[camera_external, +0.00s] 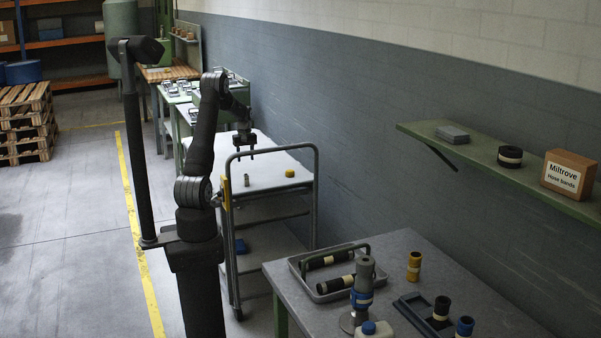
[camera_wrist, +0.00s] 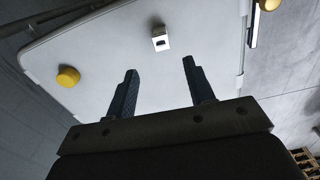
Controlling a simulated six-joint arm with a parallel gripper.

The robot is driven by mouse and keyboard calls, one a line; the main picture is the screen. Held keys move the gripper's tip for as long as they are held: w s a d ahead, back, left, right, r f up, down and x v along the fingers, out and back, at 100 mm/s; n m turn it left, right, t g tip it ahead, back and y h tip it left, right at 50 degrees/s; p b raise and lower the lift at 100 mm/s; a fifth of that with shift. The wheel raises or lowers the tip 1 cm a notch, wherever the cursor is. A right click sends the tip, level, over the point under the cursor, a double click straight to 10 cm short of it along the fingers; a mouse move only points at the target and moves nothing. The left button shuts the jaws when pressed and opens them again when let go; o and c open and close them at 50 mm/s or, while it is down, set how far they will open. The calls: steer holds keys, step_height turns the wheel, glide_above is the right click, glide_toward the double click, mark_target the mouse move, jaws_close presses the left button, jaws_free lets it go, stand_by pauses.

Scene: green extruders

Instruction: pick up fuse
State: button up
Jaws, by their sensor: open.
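A small pale piece with a dark mark on its end, which looks like the fuse (camera_external: 247,180), stands on the white top of a cart (camera_external: 270,176). In the wrist view the fuse (camera_wrist: 160,38) lies beyond my fingertips, between their lines and apart from them. My gripper (camera_external: 244,156) points down above the cart top, open and empty. In the wrist view both fingers of my gripper (camera_wrist: 160,68) show with a wide gap between them.
A yellow knob-like piece (camera_external: 289,173) sits on the cart top; it shows at left in the wrist view (camera_wrist: 67,76). A tube handle (camera_external: 315,195) frames the cart. A grey table (camera_external: 405,250) holds a tray and several cylinders. A wall shelf (camera_external: 480,160) is at right.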

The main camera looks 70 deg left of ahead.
mark_target(246, 178)
step_height(246, 178, down, 12)
steer(key=shift+s, duration=0.1)
jaws_close()
stand_by(0.6)
